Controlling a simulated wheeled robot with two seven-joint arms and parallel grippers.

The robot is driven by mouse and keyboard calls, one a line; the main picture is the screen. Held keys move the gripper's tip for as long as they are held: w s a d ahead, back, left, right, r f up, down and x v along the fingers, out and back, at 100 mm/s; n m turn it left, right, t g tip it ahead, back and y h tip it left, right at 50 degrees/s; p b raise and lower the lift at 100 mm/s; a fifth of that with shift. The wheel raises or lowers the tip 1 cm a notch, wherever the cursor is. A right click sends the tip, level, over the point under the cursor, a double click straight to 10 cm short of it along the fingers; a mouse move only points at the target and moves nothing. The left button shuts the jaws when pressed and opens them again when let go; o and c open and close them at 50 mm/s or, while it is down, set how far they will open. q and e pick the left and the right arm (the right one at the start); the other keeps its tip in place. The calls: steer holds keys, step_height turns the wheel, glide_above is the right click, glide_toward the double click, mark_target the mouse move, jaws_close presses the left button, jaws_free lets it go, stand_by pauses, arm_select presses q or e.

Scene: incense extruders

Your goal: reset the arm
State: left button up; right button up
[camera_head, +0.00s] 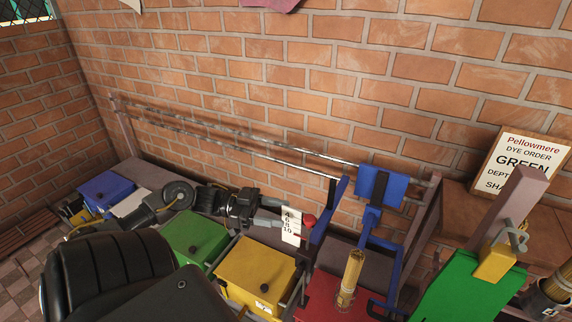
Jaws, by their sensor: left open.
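My left arm comes in from the left, and my left gripper (281,211) points right with its two grey fingers apart. Nothing shows between the fingers. The fingertips are close to a white card (291,228) with numbers on it and a red knob (310,220); I cannot tell whether they touch. My right gripper is not in view.
Below the gripper are a green box (195,238), a yellow box (255,272) and a red base (325,301) with a brass cylinder (351,277). A blue lever frame (381,188) stands right. Metal rails (230,132) run along the brick wall. A sign (518,165) reads "GREEN".

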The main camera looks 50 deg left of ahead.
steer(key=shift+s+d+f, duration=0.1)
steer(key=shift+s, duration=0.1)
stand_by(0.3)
